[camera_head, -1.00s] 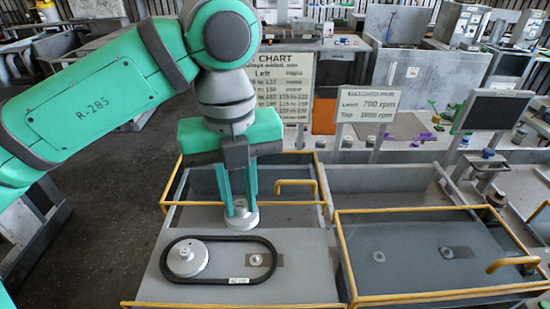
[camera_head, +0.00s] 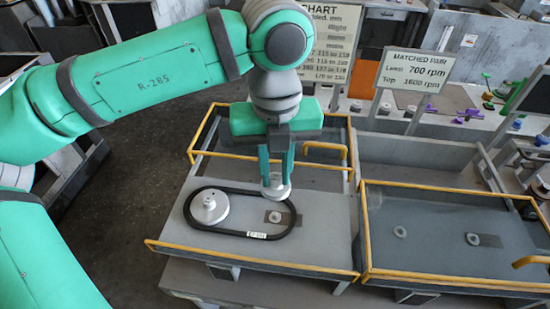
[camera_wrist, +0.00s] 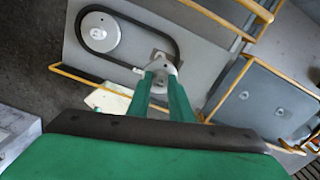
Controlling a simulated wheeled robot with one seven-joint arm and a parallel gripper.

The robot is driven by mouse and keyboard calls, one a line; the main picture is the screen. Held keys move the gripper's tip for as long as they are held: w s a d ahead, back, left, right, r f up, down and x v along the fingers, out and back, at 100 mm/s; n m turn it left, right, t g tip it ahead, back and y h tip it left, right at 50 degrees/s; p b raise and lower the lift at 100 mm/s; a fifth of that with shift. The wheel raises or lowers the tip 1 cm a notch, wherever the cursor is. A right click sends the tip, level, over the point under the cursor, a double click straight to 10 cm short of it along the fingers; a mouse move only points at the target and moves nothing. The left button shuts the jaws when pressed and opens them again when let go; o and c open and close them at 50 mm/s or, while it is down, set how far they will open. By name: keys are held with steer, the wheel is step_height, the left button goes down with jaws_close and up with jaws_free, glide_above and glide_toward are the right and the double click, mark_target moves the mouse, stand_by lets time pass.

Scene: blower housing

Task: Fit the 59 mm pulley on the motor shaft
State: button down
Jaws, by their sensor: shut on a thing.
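My gripper (camera_head: 276,178) is shut on a small silver pulley (camera_head: 276,191) and holds it over the left grey panel, at the far right part of the belt loop. The motor shaft (camera_head: 274,216) shows as a small light stub on a dark plate, just below the held pulley in the head view. A larger silver pulley (camera_head: 209,207) sits inside the left end of the black belt (camera_head: 236,191), which lies around both spots and carries a white label (camera_head: 257,235).
Yellow rails (camera_head: 250,258) edge the left panel. A second grey panel (camera_head: 440,250) on the right has two small round hubs. A chart (camera_head: 335,40) and a sign reading 700 and 1600 rpm (camera_head: 413,69) stand behind.

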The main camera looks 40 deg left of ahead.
glide_above(276, 214)
steer(key=shift+s+f, duration=0.2)
steer(key=shift+f, duration=4.6)
steer(key=shift+w+a+f, duration=0.1)
steer(key=shift+w+f, duration=0.05)
steer(key=shift+f, duration=0.1)
steer(key=shift+f, duration=0.2)
steer(key=shift+f, duration=0.3)
steer(key=shift+f, duration=0.5)
